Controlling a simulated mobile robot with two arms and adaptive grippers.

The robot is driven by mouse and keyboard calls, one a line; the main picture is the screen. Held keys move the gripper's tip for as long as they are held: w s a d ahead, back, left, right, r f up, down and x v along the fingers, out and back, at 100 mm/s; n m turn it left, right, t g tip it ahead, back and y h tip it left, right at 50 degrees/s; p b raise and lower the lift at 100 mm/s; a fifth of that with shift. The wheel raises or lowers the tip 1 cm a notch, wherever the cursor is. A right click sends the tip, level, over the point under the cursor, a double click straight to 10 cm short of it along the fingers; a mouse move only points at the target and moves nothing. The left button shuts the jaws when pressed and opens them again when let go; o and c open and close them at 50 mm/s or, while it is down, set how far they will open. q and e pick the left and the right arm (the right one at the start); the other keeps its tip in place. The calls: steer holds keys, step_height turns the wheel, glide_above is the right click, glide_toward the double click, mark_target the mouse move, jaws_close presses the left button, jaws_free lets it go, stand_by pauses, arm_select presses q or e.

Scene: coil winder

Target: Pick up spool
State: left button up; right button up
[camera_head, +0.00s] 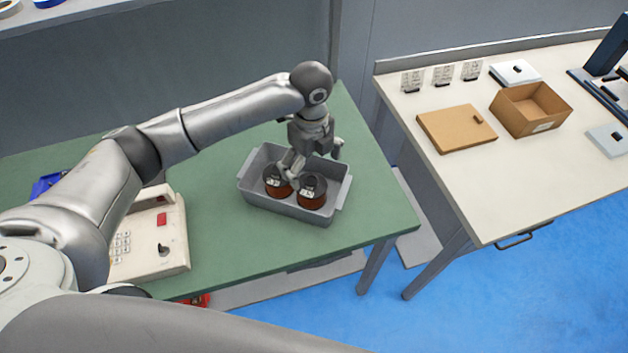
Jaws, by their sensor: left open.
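Two spools with dark tops and copper-coloured windings stand upright side by side in a grey bin on the green table. The left spool (277,187) and the right spool (312,194) each show a pale label. The grey bin (263,202) has a handle at each end. My left gripper (312,168) points down over the bin, open, with one finger at the left spool's top and the other toward the right, above the bin's back. Whether a finger touches a spool I cannot tell. My right gripper is not in view.
The green table (375,215) is clear around the bin. A beige keypad device (155,245) stands at the left, below my left arm. A pale bench (500,190) at the right holds an open cardboard box (530,108) and a flat brown board (457,129).

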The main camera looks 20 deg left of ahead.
mark_target(311, 179)
arm_select(q)
steer(key=f, duration=0.3)
steer(key=shift+s, duration=0.25)
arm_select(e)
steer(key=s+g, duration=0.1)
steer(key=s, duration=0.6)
arm_select(q)
steer(key=shift+w+f+p, duration=0.15)
steer(key=shift+f+p, duration=0.15)
steer(key=shift+f, duration=0.05)
steer(key=f, duration=0.2)
steer(key=f+p, duration=0.1)
steer(key=f, duration=0.1)
steer(key=shift+w+a+f, duration=0.15)
steer(key=shift+w, duration=0.05)
steer(key=shift+f, duration=0.25)
steer(key=shift+c, duration=1.8)
steer(key=c, duration=1.2)
steer(key=shift+w, duration=0.1)
steer(key=shift+c, duration=0.2)
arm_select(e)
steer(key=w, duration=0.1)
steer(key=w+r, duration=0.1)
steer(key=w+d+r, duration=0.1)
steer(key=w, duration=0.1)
